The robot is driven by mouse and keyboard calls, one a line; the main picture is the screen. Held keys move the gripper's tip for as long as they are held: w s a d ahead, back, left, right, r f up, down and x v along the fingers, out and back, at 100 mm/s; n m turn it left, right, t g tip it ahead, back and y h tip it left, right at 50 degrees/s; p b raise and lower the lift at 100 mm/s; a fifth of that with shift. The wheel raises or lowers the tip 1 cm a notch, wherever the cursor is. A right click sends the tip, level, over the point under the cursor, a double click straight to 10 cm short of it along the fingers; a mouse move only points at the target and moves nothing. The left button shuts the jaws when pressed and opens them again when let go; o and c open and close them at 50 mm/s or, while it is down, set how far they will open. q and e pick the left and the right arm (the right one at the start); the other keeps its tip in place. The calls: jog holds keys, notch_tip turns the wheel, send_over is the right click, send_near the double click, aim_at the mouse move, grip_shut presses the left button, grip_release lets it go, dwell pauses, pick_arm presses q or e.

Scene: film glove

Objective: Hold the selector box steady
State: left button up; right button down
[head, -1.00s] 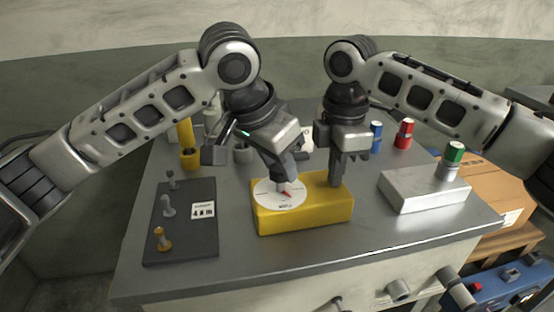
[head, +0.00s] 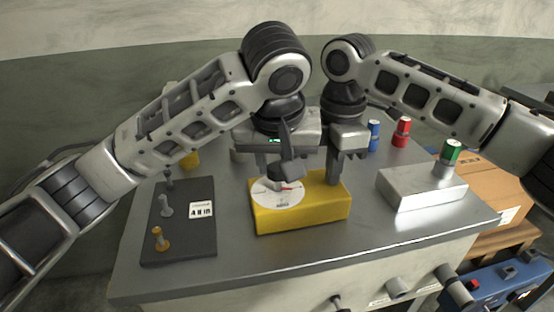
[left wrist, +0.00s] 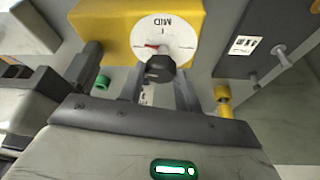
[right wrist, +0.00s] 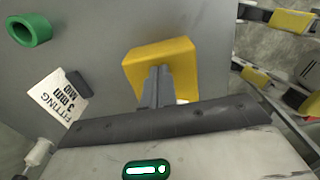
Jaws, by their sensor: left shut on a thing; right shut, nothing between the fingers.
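The yellow selector box (head: 310,213) sits on the grey bench top, with a white dial (head: 268,196) and red pointer on its left part. In the left wrist view the dial (left wrist: 180,38) reads MID, and a dark knob (left wrist: 160,68) stands at its edge nearest the gripper. My left gripper (head: 287,172) is shut on the knob over the dial. My right gripper (head: 334,180) is shut and empty, pointing down at the box's right part. In the right wrist view its fingertips (right wrist: 160,72) overlap the yellow box (right wrist: 185,55); whether they press on it is unclear.
A dark panel with small levers (head: 180,235) lies left of the box. Red (head: 401,130) and blue (head: 374,135) cylinders stand behind. The bench front is clear.

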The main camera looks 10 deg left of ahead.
pick_arm(q)
jog(key=shift+n, duration=0.3)
jog(key=o, duration=1)
jog(key=shift+c, duration=0.2)
jog(key=v, duration=1.2)
jog(key=shift+d, duration=0.2)
jog(key=shift+s+r, duration=0.1)
